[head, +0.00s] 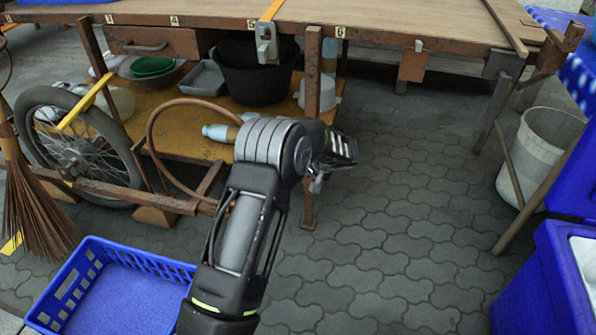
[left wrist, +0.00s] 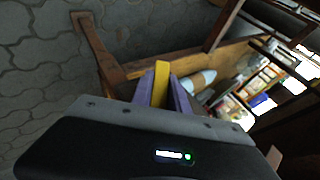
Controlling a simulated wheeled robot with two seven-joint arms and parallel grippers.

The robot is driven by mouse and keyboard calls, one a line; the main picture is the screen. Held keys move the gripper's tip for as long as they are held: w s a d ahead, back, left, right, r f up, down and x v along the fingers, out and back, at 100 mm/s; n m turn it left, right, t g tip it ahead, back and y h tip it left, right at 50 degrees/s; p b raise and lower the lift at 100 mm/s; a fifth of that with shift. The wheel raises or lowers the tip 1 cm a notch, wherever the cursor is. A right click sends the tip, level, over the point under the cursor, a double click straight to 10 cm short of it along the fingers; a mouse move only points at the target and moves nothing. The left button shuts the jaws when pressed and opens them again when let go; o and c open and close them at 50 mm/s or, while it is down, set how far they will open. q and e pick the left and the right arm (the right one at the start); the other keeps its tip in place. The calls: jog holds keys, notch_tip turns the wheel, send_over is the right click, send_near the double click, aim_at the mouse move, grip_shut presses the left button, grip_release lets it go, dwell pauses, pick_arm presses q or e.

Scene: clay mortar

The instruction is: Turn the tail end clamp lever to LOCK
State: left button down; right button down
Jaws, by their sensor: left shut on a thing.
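My left gripper (head: 334,152) is in front of the cart's wooden leg, with its fingertips mostly hidden in the head view. In the left wrist view its purple-grey fingers (left wrist: 161,90) are shut on a yellow bar (left wrist: 162,74), which looks like a lever handle. I cannot tell what the far end of this bar joins. A grey metal clamp (head: 266,45) with a yellow strip (head: 271,10) sits on the front edge of the cart top. Another yellow bar (head: 86,101) slants over the wheel at left. No LOCK marking is readable. My right gripper is not in view.
The cart top (head: 410,20) runs across the back, with a shelf of basins and bottles (head: 217,132) below. A wheel (head: 75,150) and broom stand at left. A blue crate (head: 125,300) lies at front left. A white bucket (head: 540,150) stands at right. Paving between is clear.

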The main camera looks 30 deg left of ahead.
pick_arm(q)
jog(key=shift+a+r+y, duration=0.15)
jog(key=shift+y, duration=0.35)
jog(key=c, duration=1.3)
grip_release()
jog(key=shift+r, duration=0.1)
jog(key=p+v, duration=0.3)
jog(key=v, duration=0.4)
jog(key=shift+d+r, duration=0.15)
jog(key=shift+d, duration=0.15)
